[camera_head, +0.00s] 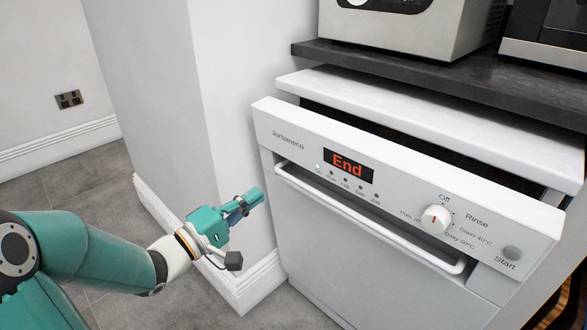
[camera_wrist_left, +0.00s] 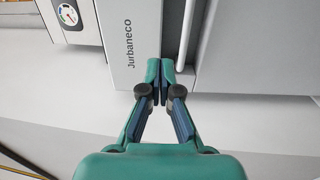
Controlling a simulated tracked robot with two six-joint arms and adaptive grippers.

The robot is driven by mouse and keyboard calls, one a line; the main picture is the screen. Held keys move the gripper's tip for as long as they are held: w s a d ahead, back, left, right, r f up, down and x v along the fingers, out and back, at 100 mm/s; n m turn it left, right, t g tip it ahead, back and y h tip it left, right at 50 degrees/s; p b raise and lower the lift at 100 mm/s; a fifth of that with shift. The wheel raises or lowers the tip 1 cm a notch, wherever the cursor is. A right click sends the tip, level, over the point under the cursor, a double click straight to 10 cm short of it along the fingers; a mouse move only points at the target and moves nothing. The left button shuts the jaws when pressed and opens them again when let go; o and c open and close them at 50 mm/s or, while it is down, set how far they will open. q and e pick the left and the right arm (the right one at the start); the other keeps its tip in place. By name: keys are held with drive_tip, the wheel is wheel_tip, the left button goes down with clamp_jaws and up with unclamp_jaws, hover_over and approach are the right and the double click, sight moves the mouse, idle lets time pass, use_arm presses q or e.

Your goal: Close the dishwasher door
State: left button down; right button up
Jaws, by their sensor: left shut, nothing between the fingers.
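The white dishwasher door (camera_head: 375,250) is ajar. Its top leans out from the body (camera_head: 430,105), leaving a dark gap behind the control panel. The panel shows a red "End" display (camera_head: 347,166) and a dial (camera_head: 436,219), with a bar handle (camera_head: 365,222) below. My left gripper (camera_head: 257,197) is shut and empty by the door's left edge, below the panel's left end. In the left wrist view, the fingertips (camera_wrist_left: 160,76) are together near the panel (camera_wrist_left: 130,45) with the brand name; I cannot tell if they touch it. My right gripper is not in view.
A white wall corner (camera_head: 165,90) with a skirting board stands left of the dishwasher, close to my left gripper. A dark worktop (camera_head: 450,80) above holds appliances, one silver (camera_head: 400,25). Grey tiled floor (camera_head: 60,175) is free at the left.

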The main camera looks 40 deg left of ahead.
sight(299, 165)
use_arm(q)
drive_tip(key=w+p, duration=0.1)
drive_tip(key=w, duration=0.2)
drive_tip(key=w+p, duration=0.2)
drive_tip(key=w, duration=0.1)
drive_tip(key=w+d+r+p, duration=0.1)
drive_tip(key=w+p, duration=0.1)
drive_tip(key=w, duration=0.2)
drive_tip(key=shift+w+r, duration=0.15)
drive_tip(key=shift+w, duration=0.3)
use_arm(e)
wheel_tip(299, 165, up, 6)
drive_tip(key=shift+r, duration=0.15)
